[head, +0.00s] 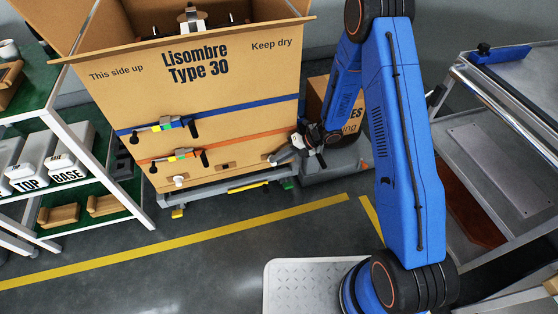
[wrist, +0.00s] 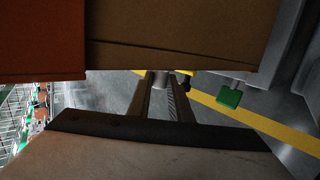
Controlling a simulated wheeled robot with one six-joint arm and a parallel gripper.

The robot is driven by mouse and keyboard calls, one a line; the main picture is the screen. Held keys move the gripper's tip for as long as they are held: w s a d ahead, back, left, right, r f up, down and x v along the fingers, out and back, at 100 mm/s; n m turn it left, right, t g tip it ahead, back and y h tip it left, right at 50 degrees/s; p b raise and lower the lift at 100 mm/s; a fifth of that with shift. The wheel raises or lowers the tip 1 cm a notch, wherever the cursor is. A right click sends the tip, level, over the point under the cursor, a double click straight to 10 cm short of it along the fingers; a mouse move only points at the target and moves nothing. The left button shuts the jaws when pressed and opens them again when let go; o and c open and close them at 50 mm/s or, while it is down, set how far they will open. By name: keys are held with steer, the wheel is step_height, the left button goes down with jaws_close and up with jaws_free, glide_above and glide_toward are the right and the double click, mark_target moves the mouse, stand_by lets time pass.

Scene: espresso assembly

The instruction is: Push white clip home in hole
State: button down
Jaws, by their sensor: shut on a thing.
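The large cardboard box (head: 205,105) stands on a low cart, its printed front towards me. One white clip (head: 179,181) sits at the lower left of that front. My gripper (head: 277,157) is at the lower right of the front, close to the box wall.
An orange strap (head: 240,142) and a blue strap (head: 240,110) cross the box, each with a buckle tool at left. A shelf rack (head: 120,190) stands left and a metal cart (head: 490,130) right. A smaller carton (head: 318,95) is behind my arm. The floor in front is clear.

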steer(key=shift+w+a, duration=0.2)
steer(key=shift+w, duration=0.55)
steer(key=c, duration=1.5)
jaws_free()
steer(key=shift+c, duration=0.2)
steer(key=v, duration=1.7)
steer(key=shift+d, duration=0.2)
steer(key=shift+r, duration=0.1)
steer(key=shift+c, duration=0.5)
